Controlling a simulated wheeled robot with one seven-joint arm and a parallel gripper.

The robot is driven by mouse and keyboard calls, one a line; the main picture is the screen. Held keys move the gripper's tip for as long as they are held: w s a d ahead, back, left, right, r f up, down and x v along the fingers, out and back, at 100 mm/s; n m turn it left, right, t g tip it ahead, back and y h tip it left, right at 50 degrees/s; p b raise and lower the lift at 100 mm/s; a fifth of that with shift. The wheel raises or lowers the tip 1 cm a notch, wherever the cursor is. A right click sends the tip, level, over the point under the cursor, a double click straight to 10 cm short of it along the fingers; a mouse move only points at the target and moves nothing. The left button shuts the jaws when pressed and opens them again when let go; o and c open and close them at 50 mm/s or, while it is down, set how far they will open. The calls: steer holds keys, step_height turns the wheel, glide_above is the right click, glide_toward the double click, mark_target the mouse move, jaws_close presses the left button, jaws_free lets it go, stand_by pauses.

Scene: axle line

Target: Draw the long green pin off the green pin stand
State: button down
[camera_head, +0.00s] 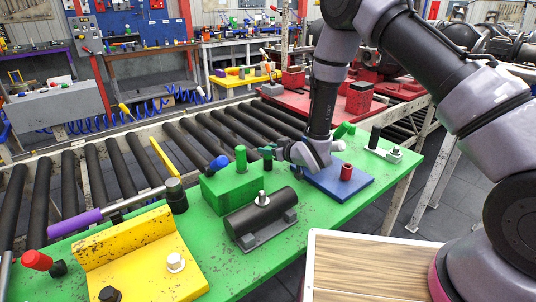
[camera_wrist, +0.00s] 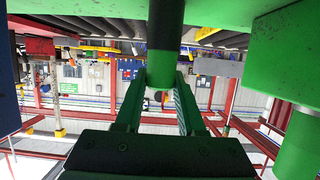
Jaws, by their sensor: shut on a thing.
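The green pin stand (camera_head: 232,187) is a green block on the green bench. A short, thick green pin (camera_head: 241,158) stands upright on it; what looks like this pin also shows at the right of the wrist view (camera_wrist: 297,150). My gripper (camera_head: 272,153) is just right of the stand, its green fingers shut on the long green pin. In the wrist view this pin (camera_wrist: 161,66) has a green head between my fingertips (camera_wrist: 160,98) and a dark shaft running out of the top edge. The shaft's far end is hidden, so I cannot tell whether it is still in the stand.
A dark cylinder on a grey cradle (camera_head: 262,215) lies in front of the stand. A blue plate (camera_head: 330,186) with a red piece is to the right. A yellow fixture (camera_head: 140,262) and purple-handled tool (camera_head: 75,223) are to the left. The roller conveyor runs behind.

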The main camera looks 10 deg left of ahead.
steer(key=shift+r, duration=0.1)
step_height(320, 180, up, 10)
steer(key=shift+f, duration=0.1)
stand_by(0.4)
